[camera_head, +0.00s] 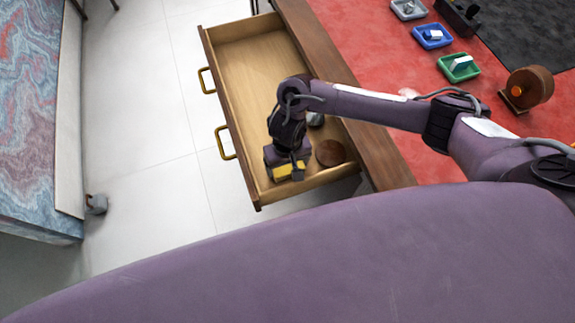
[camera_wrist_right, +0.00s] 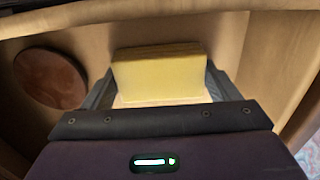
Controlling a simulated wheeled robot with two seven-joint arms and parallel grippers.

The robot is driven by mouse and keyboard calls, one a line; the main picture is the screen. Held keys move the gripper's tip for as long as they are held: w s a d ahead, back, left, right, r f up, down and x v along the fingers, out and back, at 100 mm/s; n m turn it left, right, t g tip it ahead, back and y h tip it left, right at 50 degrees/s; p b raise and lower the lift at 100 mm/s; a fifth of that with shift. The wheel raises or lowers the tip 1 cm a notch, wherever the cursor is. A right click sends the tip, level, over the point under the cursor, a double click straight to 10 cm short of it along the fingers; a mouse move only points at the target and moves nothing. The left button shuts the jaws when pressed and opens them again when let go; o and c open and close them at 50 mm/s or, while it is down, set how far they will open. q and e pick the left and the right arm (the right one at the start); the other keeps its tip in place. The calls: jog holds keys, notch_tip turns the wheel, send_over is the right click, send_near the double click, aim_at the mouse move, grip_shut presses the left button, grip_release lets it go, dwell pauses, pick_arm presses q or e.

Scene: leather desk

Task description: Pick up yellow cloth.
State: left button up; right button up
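The yellow cloth (camera_head: 284,174) is a folded, block-like piece in the open wooden drawer, at its near end. My right gripper (camera_head: 287,170) reaches down into the drawer over it and hides part of it. In the right wrist view the cloth (camera_wrist_right: 160,70) lies between the two dark fingers of the right gripper (camera_wrist_right: 160,82), one at each side edge. The fingers look very close to its edges, but I cannot tell whether they press on it. My left gripper is not in view.
A round brown wooden object (camera_head: 330,153) lies in the drawer (camera_head: 248,62) just right of the gripper; the drawer walls are close around. The desk (camera_head: 345,40) holds small coloured trays (camera_head: 458,67) and a wooden round piece (camera_head: 531,86). White floor lies left.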

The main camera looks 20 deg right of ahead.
jog(key=shift+c, duration=0.4)
jog(key=shift+r, duration=0.1)
jog(key=shift+r, duration=0.25)
notch_tip(320, 180, up, 19)
jog(key=p, duration=1)
jog(key=shift+r, duration=0.15)
